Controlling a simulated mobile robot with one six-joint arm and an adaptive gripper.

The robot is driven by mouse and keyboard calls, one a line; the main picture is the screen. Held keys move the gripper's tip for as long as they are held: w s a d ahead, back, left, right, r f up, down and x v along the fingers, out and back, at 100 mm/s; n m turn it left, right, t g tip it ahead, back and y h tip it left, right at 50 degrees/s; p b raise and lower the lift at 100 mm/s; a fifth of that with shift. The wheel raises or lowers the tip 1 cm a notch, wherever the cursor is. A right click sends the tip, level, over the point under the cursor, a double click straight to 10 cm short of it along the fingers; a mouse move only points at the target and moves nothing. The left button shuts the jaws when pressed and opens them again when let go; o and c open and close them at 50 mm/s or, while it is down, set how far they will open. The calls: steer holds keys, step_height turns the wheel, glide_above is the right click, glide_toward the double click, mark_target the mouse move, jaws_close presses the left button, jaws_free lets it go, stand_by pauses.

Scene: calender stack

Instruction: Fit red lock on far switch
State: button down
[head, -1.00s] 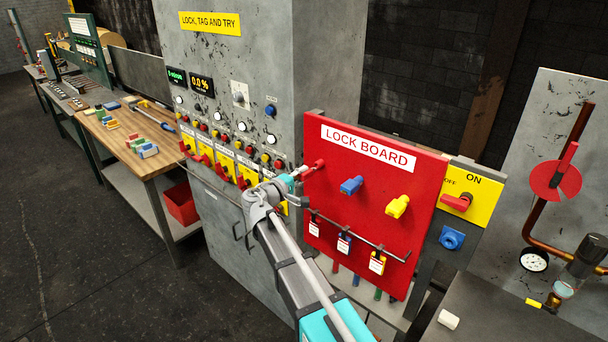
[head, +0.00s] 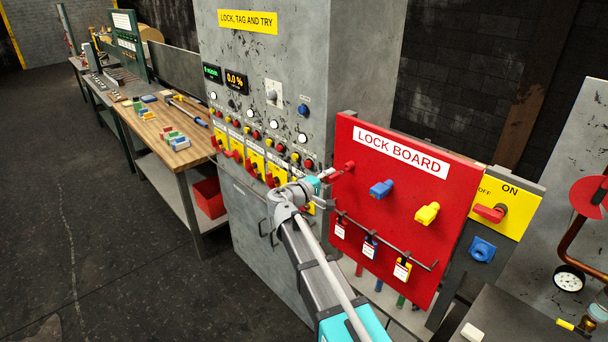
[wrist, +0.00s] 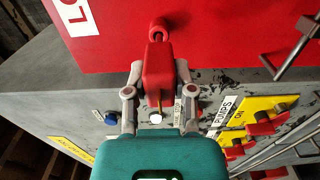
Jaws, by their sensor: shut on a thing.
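The red lock (wrist: 158,65) is between the two fingers of my gripper (wrist: 158,95) in the wrist view, close to the red lock board (wrist: 200,35). A round red end (wrist: 157,28) shows just beyond it; I cannot tell whether the lock still hangs on the board. In the head view my gripper (head: 322,178) is at the board's left edge, with the red lock (head: 343,169) beside it. A row of yellow switch plates with red handles runs along the grey cabinet; its far end holds a switch (head: 219,142) at the left.
A blue lock (head: 381,189) and a yellow lock (head: 427,212) are on the lock board (head: 362,212). Tags hang from a rail (head: 385,240) below. A yellow ON/OFF switch plate (head: 512,210) stands right of the board. A wooden workbench (head: 155,128) is at left, beside open floor.

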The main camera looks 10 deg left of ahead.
step_height(320, 180, down, 5)
steer(key=b, duration=0.4)
steer(key=shift+b, duration=0.35)
steer(key=shift+s, duration=0.1)
